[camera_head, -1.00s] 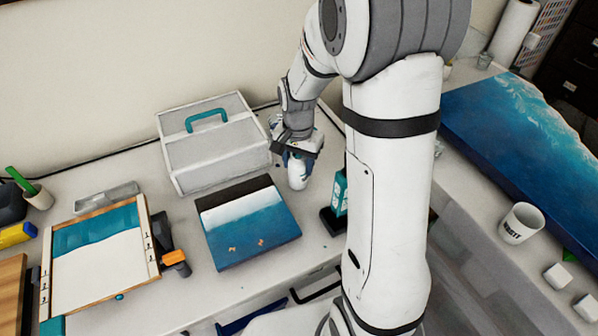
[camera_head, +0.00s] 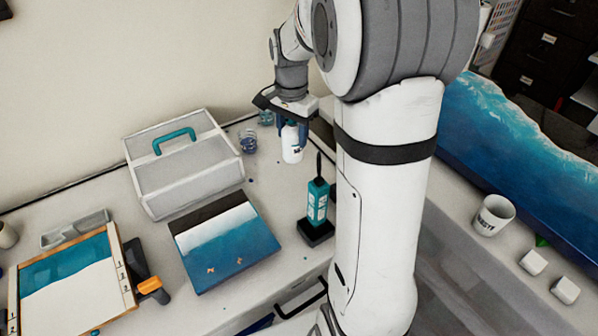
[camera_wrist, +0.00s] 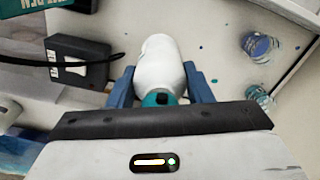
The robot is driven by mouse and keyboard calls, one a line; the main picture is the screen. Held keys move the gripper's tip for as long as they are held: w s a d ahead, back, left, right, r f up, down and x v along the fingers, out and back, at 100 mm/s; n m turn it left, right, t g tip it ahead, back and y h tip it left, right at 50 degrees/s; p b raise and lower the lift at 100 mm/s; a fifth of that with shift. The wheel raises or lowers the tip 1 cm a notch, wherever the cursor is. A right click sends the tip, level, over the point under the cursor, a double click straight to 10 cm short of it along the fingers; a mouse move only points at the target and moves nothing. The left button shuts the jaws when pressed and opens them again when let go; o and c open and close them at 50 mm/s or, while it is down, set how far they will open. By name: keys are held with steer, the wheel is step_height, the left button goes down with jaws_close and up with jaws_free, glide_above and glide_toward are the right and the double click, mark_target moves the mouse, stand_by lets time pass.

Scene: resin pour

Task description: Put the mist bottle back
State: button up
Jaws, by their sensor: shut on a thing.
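The mist bottle (camera_head: 292,144) is white and hangs upright below my gripper (camera_head: 291,128) in the head view, near the back of the bench. In the wrist view the bottle (camera_wrist: 160,65) sits between the two blue fingers of my gripper (camera_wrist: 160,88), with a teal part at its near end. The fingers are shut on it. In the head view it appears to be above the bench top; the exact height of its base is hard to tell.
A teal tool (camera_head: 317,204) stands on a black base right of the ocean panel (camera_head: 225,245). A grey case (camera_head: 187,165) with a teal handle stands at left. A white mug (camera_head: 494,215) is at right.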

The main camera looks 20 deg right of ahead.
steer(key=shift+w+d+f+m+p, duration=0.15)
steer(key=shift+d+f+m+p, duration=0.4)
steer(key=shift+f, duration=1.1)
steer(key=shift+w+d+f+m, duration=0.1)
steer(key=shift+d+f+m, duration=0.15)
steer(key=shift+d+f, duration=1.05)
steer(key=shift+w+d+f+m+p, duration=0.15)
steer(key=shift+d+f+m+p, duration=0.2)
steer(key=shift+f, duration=1.65)
steer(key=shift+f, duration=0.2)
steer(key=o, duration=1.2)
steer(key=shift+o, duration=0.2)
steer(key=shift+r, duration=0.15)
step_height(320, 180, up, 12)
steer(key=b, duration=0.1)
